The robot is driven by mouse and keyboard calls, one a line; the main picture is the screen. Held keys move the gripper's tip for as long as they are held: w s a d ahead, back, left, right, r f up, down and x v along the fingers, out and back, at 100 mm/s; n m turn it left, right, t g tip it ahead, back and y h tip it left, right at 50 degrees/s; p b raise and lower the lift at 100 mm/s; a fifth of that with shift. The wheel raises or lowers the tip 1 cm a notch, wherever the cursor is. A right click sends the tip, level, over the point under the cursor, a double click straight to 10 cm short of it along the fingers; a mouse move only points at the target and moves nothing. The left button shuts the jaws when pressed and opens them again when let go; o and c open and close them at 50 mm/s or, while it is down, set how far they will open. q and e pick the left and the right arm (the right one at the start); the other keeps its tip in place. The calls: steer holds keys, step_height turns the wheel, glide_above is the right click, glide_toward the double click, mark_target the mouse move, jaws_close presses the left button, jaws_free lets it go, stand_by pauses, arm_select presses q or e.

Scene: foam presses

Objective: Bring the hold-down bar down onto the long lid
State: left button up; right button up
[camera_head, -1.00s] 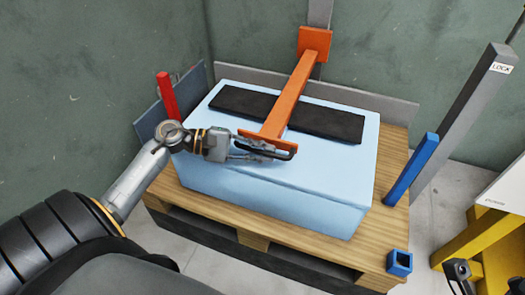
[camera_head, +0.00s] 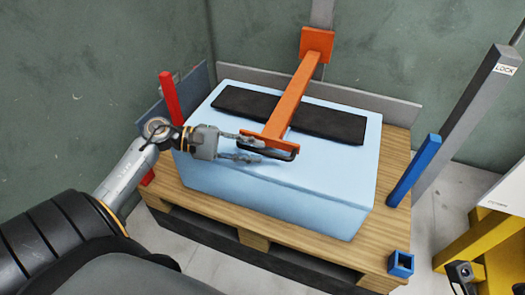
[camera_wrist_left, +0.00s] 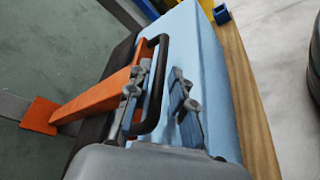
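The orange hold-down bar (camera_head: 300,90) runs from an orange bracket on a grey post at the back, forward over the black slab. The long black slab (camera_head: 335,122), which I take as the long lid, lies across the top of the pale blue block (camera_head: 270,195). I cannot tell whether bar and slab touch. A black loop handle (camera_head: 283,153) is at the bar's front end; it also shows in the left wrist view (camera_wrist_left: 152,118). My left gripper (camera_head: 257,149) is open at the handle, with fingers spread around its grip. My right gripper (camera_head: 461,272) shows only partly.
The block sits on a wooden pallet (camera_head: 185,204). A red post (camera_head: 168,97) stands at left and a blue post (camera_head: 413,170) at right, before a grey LOCK post (camera_head: 465,125). A blue square socket (camera_head: 400,264) is at the front right corner.

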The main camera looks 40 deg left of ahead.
arm_select(q)
steer(key=v, duration=0.9)
stand_by(0.3)
